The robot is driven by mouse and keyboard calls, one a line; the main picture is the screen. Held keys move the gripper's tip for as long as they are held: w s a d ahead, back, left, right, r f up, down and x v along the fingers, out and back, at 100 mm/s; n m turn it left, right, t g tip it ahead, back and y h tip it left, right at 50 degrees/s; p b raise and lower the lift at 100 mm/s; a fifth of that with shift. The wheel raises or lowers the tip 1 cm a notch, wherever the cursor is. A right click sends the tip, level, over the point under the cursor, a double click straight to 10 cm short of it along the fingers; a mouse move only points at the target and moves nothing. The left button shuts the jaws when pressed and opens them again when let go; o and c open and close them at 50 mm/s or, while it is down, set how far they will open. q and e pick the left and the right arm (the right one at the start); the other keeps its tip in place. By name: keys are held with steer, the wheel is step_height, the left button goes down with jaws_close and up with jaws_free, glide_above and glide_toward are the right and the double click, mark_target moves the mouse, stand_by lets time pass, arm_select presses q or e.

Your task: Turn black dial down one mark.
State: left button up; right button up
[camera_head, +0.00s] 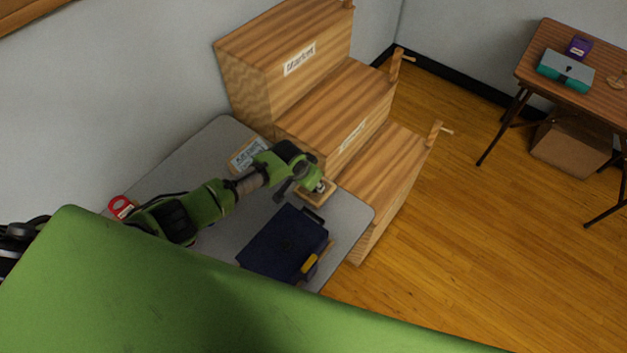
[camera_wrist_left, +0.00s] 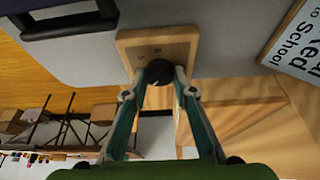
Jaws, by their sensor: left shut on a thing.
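The black dial (camera_wrist_left: 160,72) sits on a light wooden board (camera_wrist_left: 128,42) with small dark marks, seen in the left wrist view. My left gripper (camera_wrist_left: 160,80) is shut on the dial, one finger on each side of it. The gripper covers part of the dial and the pointer is not clear. In the head view my left gripper (camera_head: 319,187) is over the wooden board (camera_head: 328,196) at the right part of the grey table, and the dial is hardly visible there. My right gripper is not in view.
A dark blue case (camera_head: 285,242) lies on the grey table (camera_head: 196,150) close to the board. A printed sign (camera_head: 248,154) and a red roll (camera_head: 120,206) are also on it. Stepped wooden boxes (camera_head: 372,170) stand right behind the table. A brown table (camera_head: 545,52) stands far right.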

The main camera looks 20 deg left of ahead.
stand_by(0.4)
arm_select(q)
steer(key=o, duration=1.1)
steer(key=v, duration=1.2)
steer(key=shift+d, duration=0.1)
